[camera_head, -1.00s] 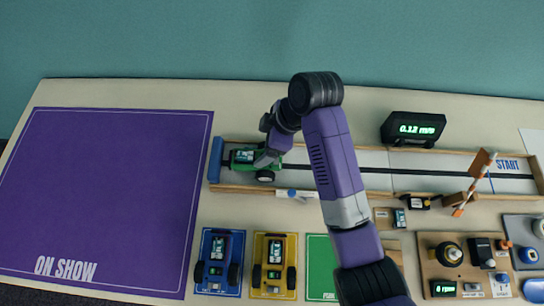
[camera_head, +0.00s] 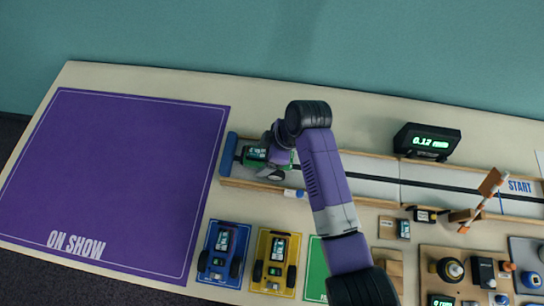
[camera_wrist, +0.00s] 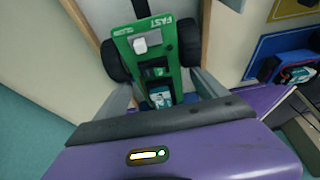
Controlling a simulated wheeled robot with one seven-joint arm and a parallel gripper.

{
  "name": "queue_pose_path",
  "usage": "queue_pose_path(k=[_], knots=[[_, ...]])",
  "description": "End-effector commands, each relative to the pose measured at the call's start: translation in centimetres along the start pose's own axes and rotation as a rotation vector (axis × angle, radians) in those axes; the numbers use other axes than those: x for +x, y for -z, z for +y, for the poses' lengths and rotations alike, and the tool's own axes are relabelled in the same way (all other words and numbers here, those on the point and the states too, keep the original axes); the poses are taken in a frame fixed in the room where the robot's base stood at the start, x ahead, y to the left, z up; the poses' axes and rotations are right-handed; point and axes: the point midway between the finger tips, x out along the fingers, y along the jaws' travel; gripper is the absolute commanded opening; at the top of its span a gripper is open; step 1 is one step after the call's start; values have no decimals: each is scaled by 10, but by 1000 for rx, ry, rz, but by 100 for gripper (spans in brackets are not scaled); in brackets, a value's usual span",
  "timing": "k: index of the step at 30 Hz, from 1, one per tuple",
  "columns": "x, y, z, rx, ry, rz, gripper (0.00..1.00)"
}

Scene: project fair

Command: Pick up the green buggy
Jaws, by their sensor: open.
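The green buggy (camera_head: 254,155) stands on the track at its left end, close to the blue end stop (camera_head: 229,153). In the wrist view the green buggy (camera_wrist: 150,58) shows its green top with a "FAST" label, a white block and black wheels. My gripper (camera_wrist: 165,92) is open, with one finger on each side of the buggy's near end. I cannot tell whether the fingers touch it. In the head view my gripper (camera_head: 277,152) is over the buggy's right part and hides some of it.
A blue buggy (camera_head: 218,255) and a yellow-pad buggy (camera_head: 275,262) stand in front of the track. The purple "ON SHOW" mat (camera_head: 110,175) lies empty at left. A speed display (camera_head: 427,141) and a striped barrier arm (camera_head: 491,183) stand to the right.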

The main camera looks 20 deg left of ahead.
Motion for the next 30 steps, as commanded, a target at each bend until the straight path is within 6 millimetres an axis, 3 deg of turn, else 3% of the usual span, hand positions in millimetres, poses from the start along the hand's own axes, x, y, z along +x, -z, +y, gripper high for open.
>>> queue_pose_path(k=[2,11,23,30], knots=[[0,0,0,0,0,0,80],[-1,0,1,0,-1,1,22],[-10,4,1,0,-2,1,22],[-50,21,2,-2,-7,3,22]])
